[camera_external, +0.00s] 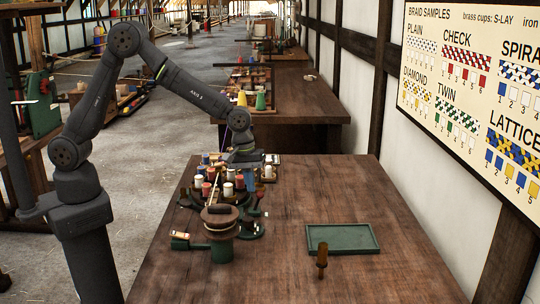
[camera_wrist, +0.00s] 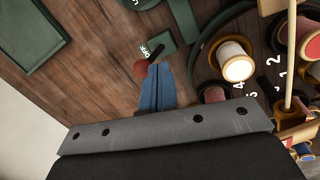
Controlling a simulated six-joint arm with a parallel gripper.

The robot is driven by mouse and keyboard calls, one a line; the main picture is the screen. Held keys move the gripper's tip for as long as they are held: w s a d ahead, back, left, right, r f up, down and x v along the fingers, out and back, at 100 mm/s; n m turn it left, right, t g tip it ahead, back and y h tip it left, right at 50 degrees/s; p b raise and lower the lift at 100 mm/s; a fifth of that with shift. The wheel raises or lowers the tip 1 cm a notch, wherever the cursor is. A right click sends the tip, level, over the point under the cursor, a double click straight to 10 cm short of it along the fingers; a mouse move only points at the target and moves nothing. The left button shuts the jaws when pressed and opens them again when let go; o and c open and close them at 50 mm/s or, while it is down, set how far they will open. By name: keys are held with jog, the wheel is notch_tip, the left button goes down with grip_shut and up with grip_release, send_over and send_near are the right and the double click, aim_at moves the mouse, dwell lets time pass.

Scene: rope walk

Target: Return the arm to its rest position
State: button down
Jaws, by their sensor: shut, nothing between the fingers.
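My gripper (camera_wrist: 157,84) shows in the wrist view as blue fingers pressed together with nothing between them. In the external view my arm arches over the left of the bench, and its wrist end hangs low over the back of a spool machine (camera_external: 222,251). In the wrist view a red knob (camera_wrist: 141,68) sits right by the fingertips, near a green plate marked OFF (camera_wrist: 160,46). I cannot tell whether the fingers touch the knob. A white spool (camera_wrist: 235,64) stands to the right of the fingers.
The wooden bench (camera_external: 290,210) holds a green tray (camera_external: 318,246) at the right, also in the wrist view (camera_wrist: 28,38). A wooden-handled tool (camera_external: 321,258) stands by its front edge. Several red and white spools crowd around my wrist. The bench's front right is clear.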

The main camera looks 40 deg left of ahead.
jog(key=shift+t+h, duration=0.7)
jog(key=shift+t, duration=0.2)
jog(key=shift+s+a+f, duration=0.35)
jog(key=shift+s+a, duration=0.3)
jog(key=shift+a, duration=0.05)
jog(key=shift+s+a+f, duration=0.35)
jog(key=shift+s+a, duration=0.3)
jog(key=shift+a, duration=0.05)
jog(key=shift+s+a+f+h, duration=0.2)
jog(key=shift+a+h, duration=0.05)
jog(key=shift+h, duration=0.05)
jog(key=shift+t, duration=0.3)
jog(key=shift+w+d, duration=0.1)
